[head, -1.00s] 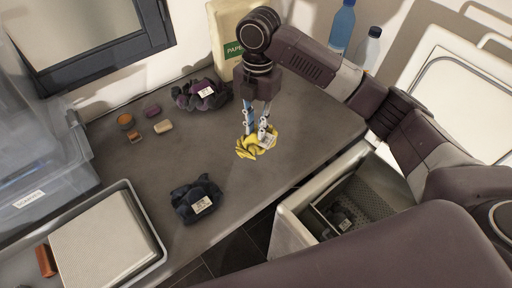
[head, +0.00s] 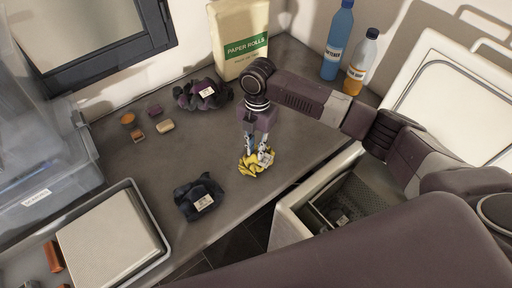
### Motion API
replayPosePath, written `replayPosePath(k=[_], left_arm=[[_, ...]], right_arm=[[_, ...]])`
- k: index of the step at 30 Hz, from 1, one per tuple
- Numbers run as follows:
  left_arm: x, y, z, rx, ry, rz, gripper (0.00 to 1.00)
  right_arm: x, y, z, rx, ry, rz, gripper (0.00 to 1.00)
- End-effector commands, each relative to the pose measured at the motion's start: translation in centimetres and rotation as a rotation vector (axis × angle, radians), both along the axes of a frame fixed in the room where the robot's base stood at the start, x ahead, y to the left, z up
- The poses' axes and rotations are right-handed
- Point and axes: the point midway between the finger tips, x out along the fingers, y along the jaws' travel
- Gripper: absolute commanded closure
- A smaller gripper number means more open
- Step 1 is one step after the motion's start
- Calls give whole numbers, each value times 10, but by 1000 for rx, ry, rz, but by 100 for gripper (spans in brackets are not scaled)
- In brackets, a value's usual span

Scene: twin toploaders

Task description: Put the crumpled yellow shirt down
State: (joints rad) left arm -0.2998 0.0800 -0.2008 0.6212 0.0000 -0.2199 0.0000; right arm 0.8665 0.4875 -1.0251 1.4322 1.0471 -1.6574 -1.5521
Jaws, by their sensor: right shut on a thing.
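The crumpled yellow shirt (head: 252,166) is at the counter's front right part in the head view, with a small pale label on it. My right gripper (head: 258,155) points down and is shut on the shirt. The shirt is at or just above the counter top (head: 150,180); I cannot tell whether it touches. The fingertips are partly hidden in the folds. My left gripper is not in view.
A dark crumpled garment (head: 197,196) lies to the left of the shirt, and a purple one (head: 200,94) lies behind. The open toploader (head: 290,222) stands to the right, past the counter edge. A paper rolls bag (head: 238,45) and two bottles (head: 338,45) stand at the back.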

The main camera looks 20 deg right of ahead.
Motion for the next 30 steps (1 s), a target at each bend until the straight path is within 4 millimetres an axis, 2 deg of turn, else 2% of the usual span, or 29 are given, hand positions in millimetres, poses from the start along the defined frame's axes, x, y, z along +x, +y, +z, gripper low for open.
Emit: replayPosePath(k=[2, 3, 7, 14, 19, 23, 30], left_arm=[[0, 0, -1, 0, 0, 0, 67], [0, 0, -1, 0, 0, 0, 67], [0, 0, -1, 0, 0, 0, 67], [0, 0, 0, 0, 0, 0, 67], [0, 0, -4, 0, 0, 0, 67], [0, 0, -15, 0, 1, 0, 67], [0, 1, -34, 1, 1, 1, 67]], right_arm=[[0, 0, -2, 0, 0, -1, 100], [0, 0, -2, 0, 0, -1, 82], [0, 0, -2, 0, 0, -1, 67], [0, 0, -2, -1, 1, -1, 67], [2, -1, 6, 0, -1, -1, 67], [4, -2, 26, 0, -5, -1, 67], [10, -4, 79, 1, -6, 0, 67]])
